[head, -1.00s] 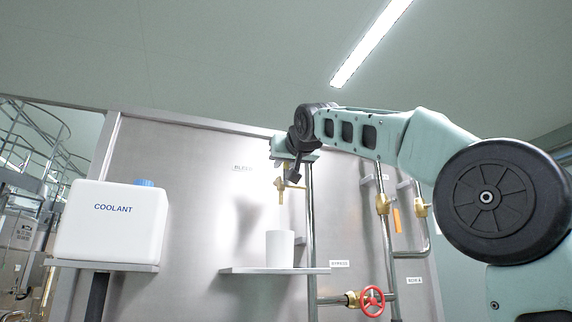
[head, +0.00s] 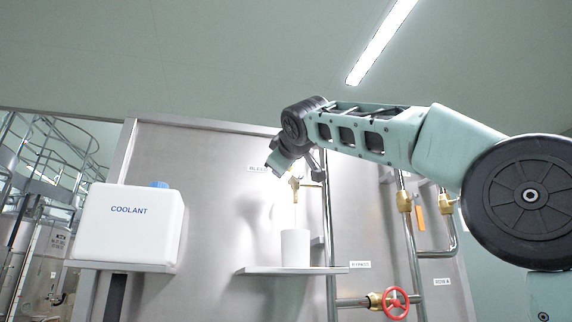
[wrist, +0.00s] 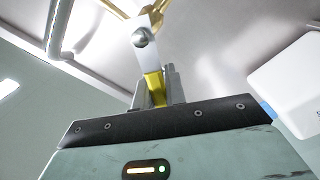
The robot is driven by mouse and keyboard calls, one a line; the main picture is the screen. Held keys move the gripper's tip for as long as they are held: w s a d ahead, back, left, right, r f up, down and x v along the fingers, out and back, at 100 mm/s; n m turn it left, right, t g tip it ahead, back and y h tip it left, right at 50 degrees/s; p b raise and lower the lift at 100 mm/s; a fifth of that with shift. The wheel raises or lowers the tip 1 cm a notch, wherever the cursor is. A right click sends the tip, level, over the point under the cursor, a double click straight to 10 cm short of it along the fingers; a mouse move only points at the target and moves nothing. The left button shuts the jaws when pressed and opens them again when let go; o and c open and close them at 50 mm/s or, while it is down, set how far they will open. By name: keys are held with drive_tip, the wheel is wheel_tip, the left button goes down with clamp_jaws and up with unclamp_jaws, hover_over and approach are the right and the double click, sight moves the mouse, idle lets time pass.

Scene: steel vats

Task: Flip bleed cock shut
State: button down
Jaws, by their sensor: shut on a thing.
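The bleed cock (head: 294,186) is a small brass tap on the steel panel, under the BLEED label, with its spout pointing down. In the wrist view its brass body (wrist: 146,17) is at the top, with a bright metal lever that ends in a yellow grip (wrist: 154,88). My gripper (wrist: 158,92) is shut on the yellow grip, one grey finger on each side. A thin pale line runs from the spout down to the white cup (head: 295,248).
The cup stands on a small shelf (head: 262,271) below the cock. A COOLANT jug (head: 128,226) stands on a stand at left. Pipes, a red handwheel (head: 395,303) and an orange-handled brass valve (head: 420,219) are at right.

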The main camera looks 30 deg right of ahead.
drive_tip(key=shift+w+a+f+n, duration=0.15)
drive_tip(key=shift+f+n, duration=0.4)
drive_tip(key=shift+n, duration=0.7)
drive_tip(key=shift+s+a+f+n, duration=0.1)
drive_tip(key=shift+a+f+n, duration=0.15)
drive_tip(key=shift+f+n, duration=0.7)
drive_tip(key=shift+w+a+f+n, duration=0.1)
drive_tip(key=shift+a+f+n, duration=0.1)
drive_tip(key=shift+n, duration=1.4)
drive_tip(key=shift+f+b, duration=0.1)
drive_tip(key=shift+b, duration=0.2)
drive_tip(key=c, duration=1.4)
unclamp_jaws()
drive_tip(key=shift+c, duration=0.2)
drive_tip(key=b+v, duration=0.6)
drive_tip(key=v, duration=1.1)
drive_tip(key=shift+s, duration=0.25)
